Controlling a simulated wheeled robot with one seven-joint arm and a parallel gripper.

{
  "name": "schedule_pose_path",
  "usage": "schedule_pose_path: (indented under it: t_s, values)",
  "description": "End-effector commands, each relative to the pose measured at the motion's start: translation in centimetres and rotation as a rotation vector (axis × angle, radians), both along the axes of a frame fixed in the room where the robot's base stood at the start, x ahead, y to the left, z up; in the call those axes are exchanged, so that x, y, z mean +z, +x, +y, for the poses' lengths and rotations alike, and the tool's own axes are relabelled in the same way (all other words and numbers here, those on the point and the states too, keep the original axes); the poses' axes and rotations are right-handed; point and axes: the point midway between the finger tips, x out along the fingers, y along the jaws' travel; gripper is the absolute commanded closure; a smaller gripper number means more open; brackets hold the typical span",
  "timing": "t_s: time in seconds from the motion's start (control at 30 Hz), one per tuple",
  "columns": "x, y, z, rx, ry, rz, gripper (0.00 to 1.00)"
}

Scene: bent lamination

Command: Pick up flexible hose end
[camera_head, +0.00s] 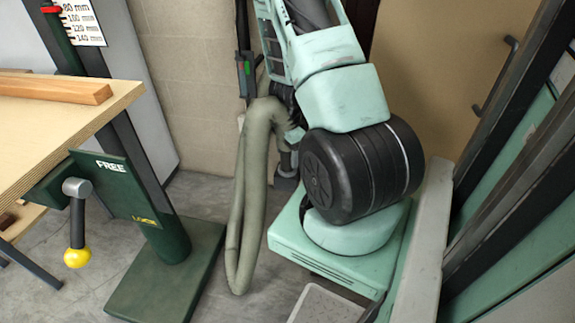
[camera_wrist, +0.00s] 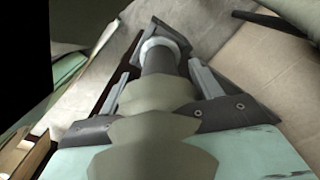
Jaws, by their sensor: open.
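The flexible hose (camera_head: 247,170) is olive-grey and hangs in a long loop beside my arm in the head view. Its lower bend comes down close to the floor. In the wrist view the hose (camera_wrist: 155,145) runs over my mint palm toward its end (camera_wrist: 158,58), a dark cuff with a white ring and a wider grey mouth. My gripper (camera_wrist: 158,72) is open, with one grey finger on each side of the cuff. I cannot tell whether the fingers touch it. In the head view the hose and arm largely hide the fingers.
A wooden workbench (camera_head: 38,130) with a wood strip (camera_head: 55,88) stands at left, on a green pedestal with a yellow-knobbed lever (camera_head: 77,220). A tiled wall (camera_head: 190,70) is behind. Dark rails (camera_head: 520,150) stand at right. Floor is free around the hose's lower bend.

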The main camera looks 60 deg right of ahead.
Motion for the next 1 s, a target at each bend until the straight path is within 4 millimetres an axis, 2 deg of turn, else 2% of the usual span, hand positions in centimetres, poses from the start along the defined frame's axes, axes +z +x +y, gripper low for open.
schedule_pose_path:
  t_s: [0.07,0.23,0.5,0.6,0.67,1.0]
  values:
    - [0.0,0.0,0.0,0.000,0.000,0.000,0.36]
    - [0.1,0.0,0.0,0.000,0.000,0.000,0.80]
    - [0.1,0.0,0.0,0.000,-0.001,0.000,0.82]
    - [0.7,0.0,-0.1,0.001,-0.002,0.000,0.81]
    - [1.5,0.1,-0.1,0.001,-0.003,-0.001,0.81]
    - [8.0,0.1,0.0,0.002,-0.003,-0.002,0.81]
